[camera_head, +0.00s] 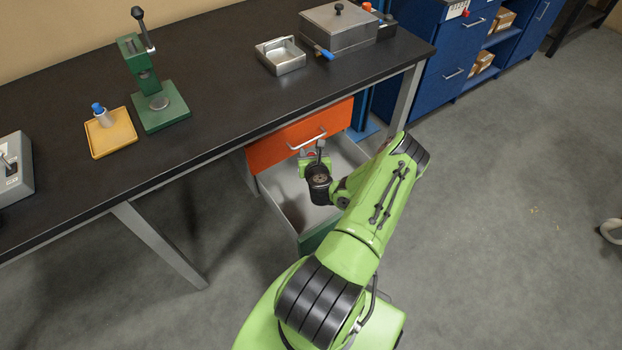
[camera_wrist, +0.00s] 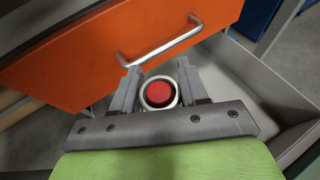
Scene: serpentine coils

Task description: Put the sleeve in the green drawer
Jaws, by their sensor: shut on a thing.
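The sleeve (camera_wrist: 158,93), a round metal ring with a red middle, is between the fingers of my gripper (camera_wrist: 158,82) in the wrist view. My gripper is shut on it. In the head view my gripper (camera_head: 314,163) is over the open green drawer (camera_head: 316,238), near its back end and close to the orange drawer front. The green drawer is pulled out, with pale grey walls and a green front partly behind my arm. Its grey wall also shows in the wrist view (camera_wrist: 255,80). The sleeve is too small to make out clearly in the head view.
The shut orange drawer (camera_head: 285,146) with its metal handle (camera_head: 306,139) is directly above the green drawer. The dark bench (camera_head: 215,65) carries a green press (camera_head: 155,90), a yellow tray (camera_head: 110,140) and a metal tray (camera_head: 280,57). A bench leg (camera_head: 405,95) stands right of the drawers.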

